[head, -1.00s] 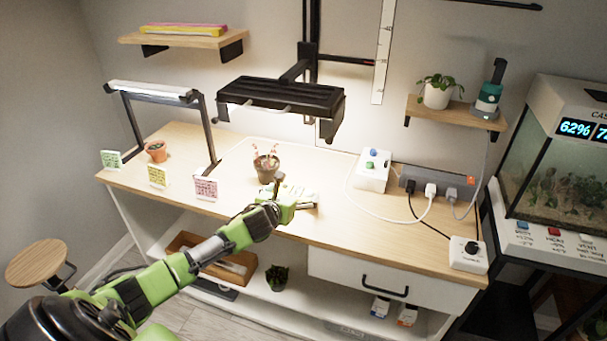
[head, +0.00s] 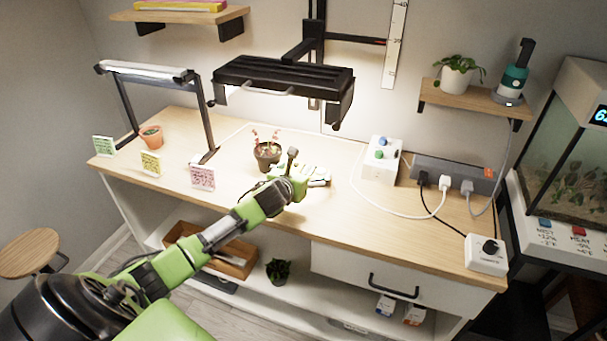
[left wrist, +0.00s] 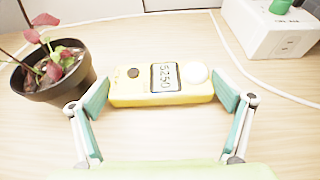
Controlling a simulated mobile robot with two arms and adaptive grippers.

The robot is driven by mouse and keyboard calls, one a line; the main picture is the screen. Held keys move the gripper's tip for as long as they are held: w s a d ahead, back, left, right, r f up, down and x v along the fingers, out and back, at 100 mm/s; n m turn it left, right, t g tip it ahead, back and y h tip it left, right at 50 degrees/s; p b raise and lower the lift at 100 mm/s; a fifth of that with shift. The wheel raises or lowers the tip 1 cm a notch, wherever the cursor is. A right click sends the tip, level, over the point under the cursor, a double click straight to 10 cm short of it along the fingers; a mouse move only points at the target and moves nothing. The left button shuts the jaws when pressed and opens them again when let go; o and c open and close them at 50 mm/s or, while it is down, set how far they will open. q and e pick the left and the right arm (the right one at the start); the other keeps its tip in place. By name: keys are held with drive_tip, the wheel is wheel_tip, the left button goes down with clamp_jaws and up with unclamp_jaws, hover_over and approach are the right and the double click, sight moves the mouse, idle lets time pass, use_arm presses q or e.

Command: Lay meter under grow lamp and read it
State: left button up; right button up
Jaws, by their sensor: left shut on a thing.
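The yellow meter (left wrist: 125,88) lies between the fingers of my left gripper (left wrist: 162,95) in the left wrist view, and the gripper is shut on its two ends. Its screen faces up with digits that look like 5250, turned sideways, next to a white dome. In the head view my left gripper (head: 305,180) is low at the desk top, front right of the potted red plant (head: 267,155), and mostly hides the meter. A black lamp (head: 283,78) hangs above and behind this spot. Whether the meter touches the desk is unclear. My right gripper is not in view.
The plant's dark pot (left wrist: 55,80) stands close left of the left finger. A white control box (head: 381,160), a cable and a grey power strip (head: 452,174) are to the right. A second lamp (head: 150,72) and small coloured cards (head: 202,177) stand on the left.

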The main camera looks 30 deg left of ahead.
use_arm(q)
drive_tip(key=shift+w+a+f, duration=0.1)
drive_tip(key=shift+w+f, duration=0.2)
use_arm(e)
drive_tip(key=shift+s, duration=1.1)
use_arm(q)
drive_tip(key=o, duration=0.9)
drive_tip(key=shift+s, duration=0.15)
drive_tip(key=shift+s+r, duration=0.1)
drive_tip(key=shift+r, duration=0.05)
drive_tip(key=v, duration=1.1)
drive_tip(key=shift+s+r+p, duration=0.25)
drive_tip(key=shift+s+p, duration=0.05)
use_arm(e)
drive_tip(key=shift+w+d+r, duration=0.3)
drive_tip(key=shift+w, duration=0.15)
